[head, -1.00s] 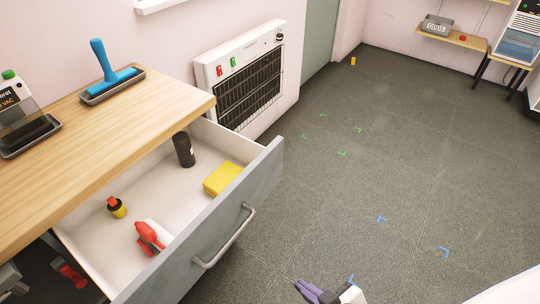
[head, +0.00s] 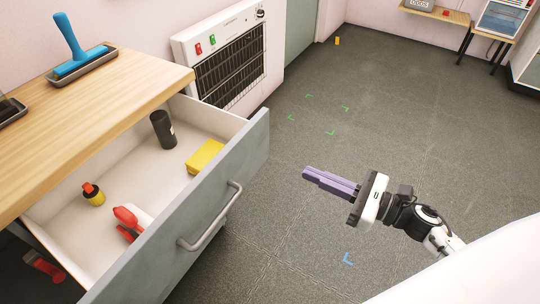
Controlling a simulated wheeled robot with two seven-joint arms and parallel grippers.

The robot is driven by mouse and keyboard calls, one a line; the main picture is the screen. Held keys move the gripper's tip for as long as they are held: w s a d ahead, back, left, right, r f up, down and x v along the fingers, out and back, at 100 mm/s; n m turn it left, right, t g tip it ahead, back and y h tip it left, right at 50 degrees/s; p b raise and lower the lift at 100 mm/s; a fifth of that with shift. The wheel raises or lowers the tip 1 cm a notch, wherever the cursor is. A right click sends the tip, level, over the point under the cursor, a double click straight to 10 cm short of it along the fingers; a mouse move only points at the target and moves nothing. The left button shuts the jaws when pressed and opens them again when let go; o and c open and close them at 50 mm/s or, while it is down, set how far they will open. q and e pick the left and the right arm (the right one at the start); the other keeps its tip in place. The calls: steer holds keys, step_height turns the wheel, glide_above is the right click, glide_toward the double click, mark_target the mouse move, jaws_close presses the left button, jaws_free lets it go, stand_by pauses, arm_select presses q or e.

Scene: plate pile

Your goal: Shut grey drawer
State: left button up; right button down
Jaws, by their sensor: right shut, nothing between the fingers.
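The grey drawer (head: 205,215) stands pulled out from under the wooden worktop (head: 120,95). Its front carries a curved metal handle (head: 212,220). Inside lie a black bottle (head: 163,130), a yellow block (head: 205,157), a small yellow and black container with a red cap (head: 93,195) and a red-headed spray bottle (head: 128,220). My right gripper (head: 308,173) is to the right of the drawer front, apart from it. Its purple fingers are shut and empty, pointing left toward the drawer. My left gripper does not show.
A blue-handled tool in a dark tray (head: 82,62) is on the worktop. A white heater panel with a black grille (head: 228,80) is on the wall behind. The floor (head: 390,120) right of the drawer is clear, with only flat green and blue corner marks.

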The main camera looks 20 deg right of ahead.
steer(key=p, duration=0.1)
glide_toward(257, 150)
steer(key=x, duration=0.5)
steer(key=shift+w, duration=0.15)
steer(key=shift+w+a+f, duration=0.1)
steer(key=shift+w+a, duration=0.25)
steer(key=shift+w, duration=0.1)
steer(key=shift+w, duration=0.1)
